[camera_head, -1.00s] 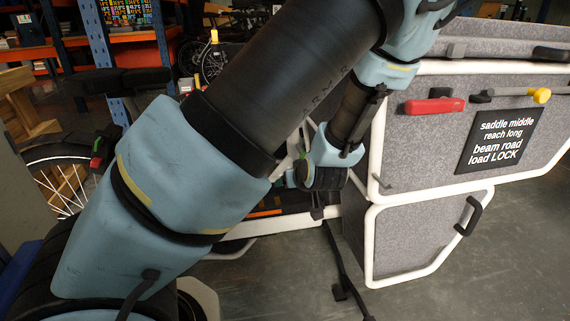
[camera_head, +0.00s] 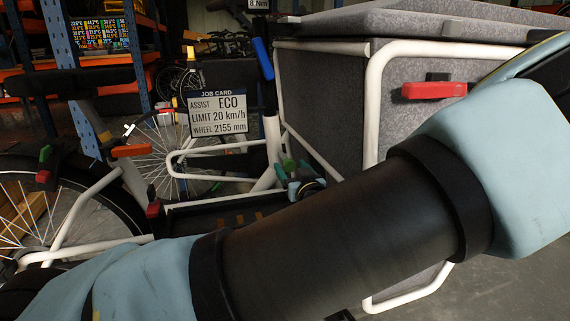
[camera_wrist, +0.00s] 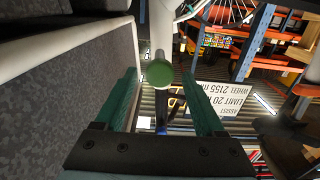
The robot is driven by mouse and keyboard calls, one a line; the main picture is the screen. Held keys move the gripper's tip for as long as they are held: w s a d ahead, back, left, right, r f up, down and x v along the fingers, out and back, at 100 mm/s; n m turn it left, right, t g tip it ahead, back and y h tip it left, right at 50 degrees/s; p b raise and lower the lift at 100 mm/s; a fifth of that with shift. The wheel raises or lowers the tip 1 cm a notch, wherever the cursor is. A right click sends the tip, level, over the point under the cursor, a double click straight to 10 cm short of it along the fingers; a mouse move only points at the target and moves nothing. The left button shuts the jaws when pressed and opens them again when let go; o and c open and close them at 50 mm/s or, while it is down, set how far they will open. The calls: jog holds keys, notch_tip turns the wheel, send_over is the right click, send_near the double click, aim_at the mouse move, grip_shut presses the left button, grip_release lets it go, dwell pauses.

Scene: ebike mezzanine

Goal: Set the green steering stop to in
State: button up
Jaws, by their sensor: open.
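The green steering stop (camera_wrist: 158,73) shows in the wrist view as a round green knob, seen end-on, by a white frame tube. My gripper (camera_wrist: 160,78) is open, with one green finger on either side of the knob and a visible gap to each. In the head view my gripper (camera_head: 293,173) is small and partly hidden behind my arm, low beside the grey cargo box. A bit of the green stop (camera_head: 289,164) shows there between the fingers. I cannot tell how far in or out the knob sits.
The grey cargo box (camera_head: 318,100) with its white tube edge stands close by, filling the left of the wrist view. A red handle (camera_head: 434,90) is on its side. A job card (camera_head: 217,114), a blue lever (camera_head: 263,59) and an orange grip (camera_head: 132,150) are to the left.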

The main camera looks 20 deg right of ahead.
aim_at(286, 158)
jog(key=shift+w+d+b, duration=0.15)
jog(key=shift+w+d, duration=0.05)
jog(key=shift+w, duration=1.1)
jog(key=shift+w+d+b, duration=0.15)
jog(key=shift+w, duration=1.1)
grip_shut()
